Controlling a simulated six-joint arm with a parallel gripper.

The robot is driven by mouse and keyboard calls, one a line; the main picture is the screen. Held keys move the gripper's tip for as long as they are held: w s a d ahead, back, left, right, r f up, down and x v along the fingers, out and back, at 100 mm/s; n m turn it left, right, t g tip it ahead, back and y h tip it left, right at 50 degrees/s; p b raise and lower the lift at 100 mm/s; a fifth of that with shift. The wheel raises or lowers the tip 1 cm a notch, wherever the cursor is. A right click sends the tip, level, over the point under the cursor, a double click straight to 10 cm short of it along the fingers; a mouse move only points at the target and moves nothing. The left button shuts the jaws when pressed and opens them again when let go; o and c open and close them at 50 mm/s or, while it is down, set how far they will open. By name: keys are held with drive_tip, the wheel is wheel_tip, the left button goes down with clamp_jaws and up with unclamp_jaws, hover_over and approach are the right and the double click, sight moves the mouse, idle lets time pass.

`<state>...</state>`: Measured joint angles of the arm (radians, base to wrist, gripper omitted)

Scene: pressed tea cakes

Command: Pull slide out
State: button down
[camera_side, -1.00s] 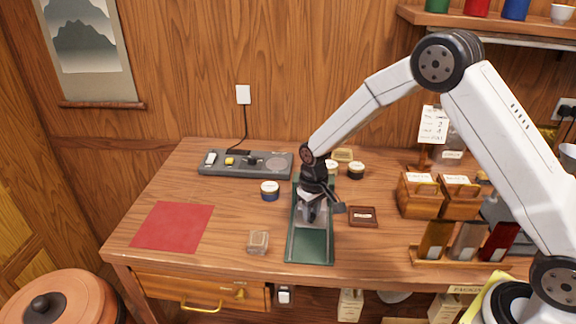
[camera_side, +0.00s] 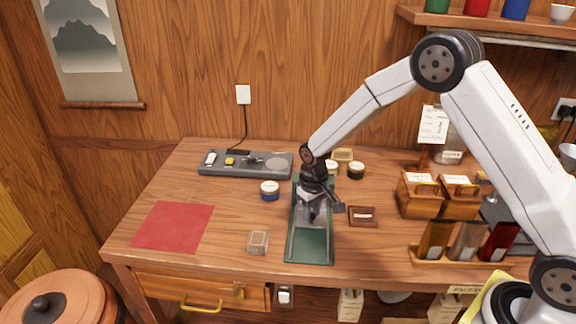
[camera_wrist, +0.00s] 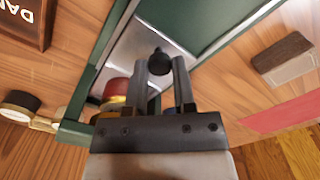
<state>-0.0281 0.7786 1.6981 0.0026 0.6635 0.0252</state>
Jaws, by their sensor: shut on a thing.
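The slide is a bright metal plate (camera_wrist: 132,48) with a dark round knob (camera_wrist: 158,62), lying in a long green tray (camera_side: 309,246). The tray's green wall also shows in the wrist view (camera_wrist: 222,18). My gripper (camera_side: 312,214) is over the middle of the tray, pointing down. In the wrist view, my gripper's two fingers (camera_wrist: 161,72) stand on either side of the knob and are shut on it. In the side view, my gripper hides most of the slide and the knob. The front part of the tray is bare green.
A brown plaque (camera_side: 362,216) lies to the right. A grey console (camera_side: 222,170) is behind.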

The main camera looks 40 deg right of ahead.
idle(0.5)
drive_tip(key=s+a, duration=0.7)
drive_tip(key=shift+s+a, duration=0.15)
drive_tip(key=shift+a, duration=0.05)
drive_tip(key=shift+c, duration=2.2)
unclamp_jaws()
drive_tip(key=shift+r, duration=0.1)
wheel_tip(320, 180, up, 8)
drive_tip(key=shift+s, duration=0.1)
